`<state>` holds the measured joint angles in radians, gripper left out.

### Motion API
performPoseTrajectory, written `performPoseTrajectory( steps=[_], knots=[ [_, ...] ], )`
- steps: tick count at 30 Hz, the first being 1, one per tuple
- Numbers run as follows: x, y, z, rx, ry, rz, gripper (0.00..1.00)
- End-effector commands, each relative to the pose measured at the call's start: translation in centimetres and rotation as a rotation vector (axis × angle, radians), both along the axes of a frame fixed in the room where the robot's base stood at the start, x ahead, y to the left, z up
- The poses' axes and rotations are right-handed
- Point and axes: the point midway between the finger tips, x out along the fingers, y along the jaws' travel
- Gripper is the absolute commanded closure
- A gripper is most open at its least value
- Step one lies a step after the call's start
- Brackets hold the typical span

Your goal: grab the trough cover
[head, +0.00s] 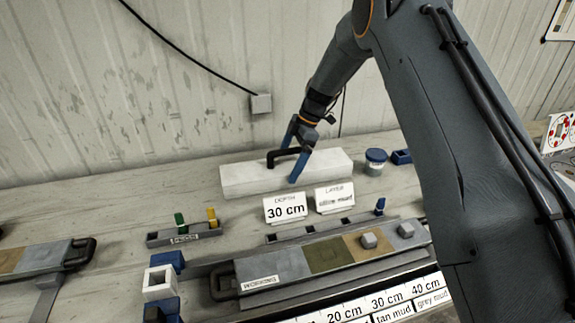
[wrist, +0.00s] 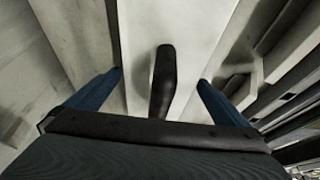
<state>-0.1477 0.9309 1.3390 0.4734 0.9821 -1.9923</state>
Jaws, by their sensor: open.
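The trough cover (head: 235,180) is a long white block with a black bar handle (head: 274,157) on top. It lies at the back of the bench near the wall. My gripper (head: 289,164) is open over the cover, its blue fingers on either side of the handle. In the wrist view, the handle (wrist: 164,75) stands between the two spread fingers, with a gap on each side, above the pale cover top (wrist: 190,30). Whether the fingertips touch the cover is hard to tell.
In front of the cover stand a "30 cm" depth card (head: 285,208) and a layer card (head: 335,198). A blue-lidded jar (head: 375,162) is at its right.

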Motion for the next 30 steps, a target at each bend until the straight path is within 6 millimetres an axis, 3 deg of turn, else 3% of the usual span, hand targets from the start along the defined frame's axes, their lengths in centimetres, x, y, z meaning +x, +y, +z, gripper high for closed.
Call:
performPoseTrajectory(
  steps=[4, 11, 12, 20, 30],
  knots=[
    [-0.17, 0.50, -1.17, 0.000, 0.000, -0.001, 0.00],
    [-0.14, 0.55, -1.48, 0.000, -0.001, -0.001, 0.00],
    [-0.14, 0.55, -1.48, 0.000, -0.001, -0.001, 0.02],
    [-0.13, 0.53, -1.45, 0.000, -0.001, -0.001, 0.44],
    [-0.05, 0.54, -1.02, 0.001, -0.003, -0.001, 0.44]
  ],
)
